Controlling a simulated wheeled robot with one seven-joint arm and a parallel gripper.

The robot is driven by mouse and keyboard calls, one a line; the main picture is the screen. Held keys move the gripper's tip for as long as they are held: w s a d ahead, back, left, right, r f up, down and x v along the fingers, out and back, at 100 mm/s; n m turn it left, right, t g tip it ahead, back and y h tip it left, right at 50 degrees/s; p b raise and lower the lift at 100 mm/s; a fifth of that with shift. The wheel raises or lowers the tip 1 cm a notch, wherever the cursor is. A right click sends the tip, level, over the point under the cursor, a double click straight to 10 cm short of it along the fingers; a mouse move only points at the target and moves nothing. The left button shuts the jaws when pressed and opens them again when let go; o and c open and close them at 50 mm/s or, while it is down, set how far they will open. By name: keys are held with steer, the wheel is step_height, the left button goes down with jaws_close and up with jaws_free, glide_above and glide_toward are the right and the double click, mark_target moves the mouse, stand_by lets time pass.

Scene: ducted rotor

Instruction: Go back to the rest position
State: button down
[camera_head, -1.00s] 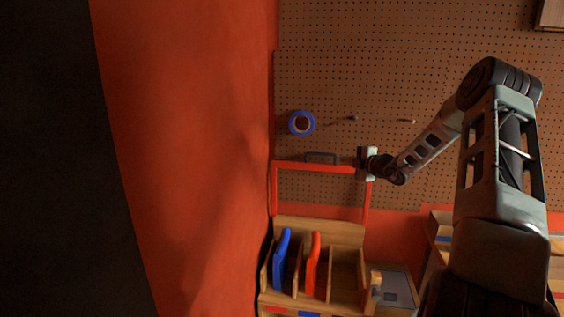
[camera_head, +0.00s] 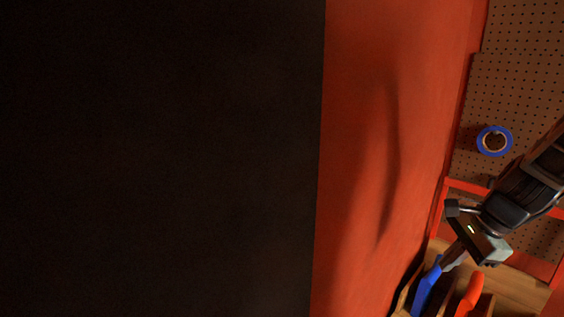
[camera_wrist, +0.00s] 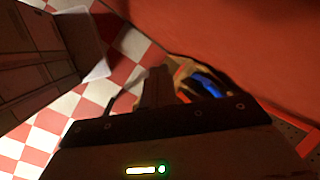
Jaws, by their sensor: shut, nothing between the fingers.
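My gripper (camera_head: 449,261) is at the lower right of the head view, with its fingers together and nothing held. It points down and left, in front of the wooden rack (camera_head: 515,287) as seen from the head. In the wrist view my gripper's dark fingers (camera_wrist: 158,75) show at the middle, over a red and white checkered floor. The head view does not show clearly how far the gripper is from the rack.
The rack holds a blue item (camera_head: 424,293) and an orange item (camera_head: 470,294). A blue ring (camera_head: 482,143) hangs on the pegboard (camera_head: 520,85). A red wall (camera_head: 365,130) borders a large dark surface (camera_head: 150,150). A dark cabinet (camera_wrist: 35,65) stands left in the wrist view.

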steer(key=s+a+r+n+g+h+b, duration=0.1)
steer(key=s+a+n+g+h+b, duration=0.1)
steer(key=s+a+n, duration=2)
steer(key=n, duration=0.3)
steer(key=shift+s+g+h+b, duration=0.15)
steer(key=shift+g+h+b, duration=0.25)
